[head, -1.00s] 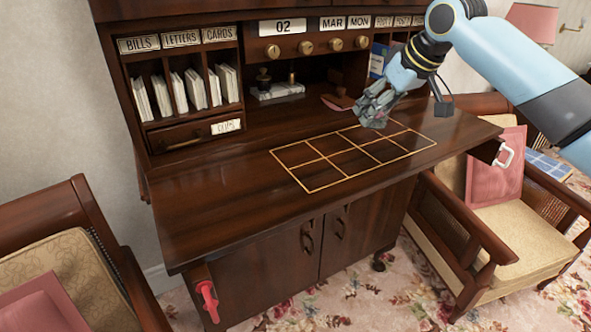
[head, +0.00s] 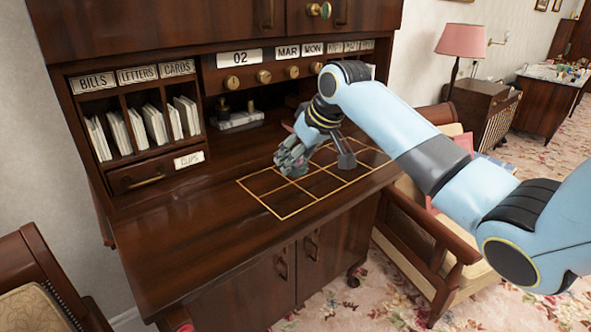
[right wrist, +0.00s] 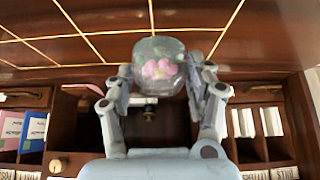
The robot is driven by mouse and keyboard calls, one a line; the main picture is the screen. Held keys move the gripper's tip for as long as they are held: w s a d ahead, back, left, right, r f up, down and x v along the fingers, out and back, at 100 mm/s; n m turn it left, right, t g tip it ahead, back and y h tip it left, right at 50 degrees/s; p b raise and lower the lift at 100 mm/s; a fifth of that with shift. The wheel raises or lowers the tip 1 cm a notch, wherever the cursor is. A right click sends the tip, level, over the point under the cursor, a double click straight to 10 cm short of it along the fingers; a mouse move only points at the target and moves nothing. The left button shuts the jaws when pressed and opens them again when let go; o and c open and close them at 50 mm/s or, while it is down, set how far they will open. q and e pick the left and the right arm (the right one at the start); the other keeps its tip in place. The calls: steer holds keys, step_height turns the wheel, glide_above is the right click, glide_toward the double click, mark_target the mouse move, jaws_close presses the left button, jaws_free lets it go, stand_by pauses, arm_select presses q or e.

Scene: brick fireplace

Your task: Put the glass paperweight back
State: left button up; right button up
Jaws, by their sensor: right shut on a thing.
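The glass paperweight (right wrist: 159,66) is a clear dome with pink flowers inside, seen in the right wrist view. My right gripper (right wrist: 160,85) is shut on it, with one finger on each side. In the head view my right gripper (head: 291,160) is over the back left part of the gold-lined grid on the desk top; its fingers mostly hide the paperweight there. I cannot tell whether the paperweight touches the desk. The gold grid (head: 282,210) lies flat on the dark wooden desk top and looks bare. My left gripper is not in view.
Behind the grid stand pigeonholes with envelopes (head: 136,133), a small drawer (head: 143,178) and a stand with stampers (head: 236,120). Chairs stand at the left (head: 40,270) and right (head: 420,235). The front left of the desk top (head: 180,260) is clear.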

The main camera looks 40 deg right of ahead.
mark_target(296, 173)
steer(key=f, duration=0.2)
steer(key=f+p, duration=0.1)
steer(key=f, duration=0.1)
steer(key=shift+w+a, duration=0.1)
steer(key=shift+a, duration=0.1)
steer(key=shift+f, duration=0.15)
steer(key=o, duration=1.4)
steer(key=shift+f, duration=0.15)
steer(key=shift+r, duration=0.2)
steer(key=v, duration=1.2)
steer(key=shift+b, duration=0.4)
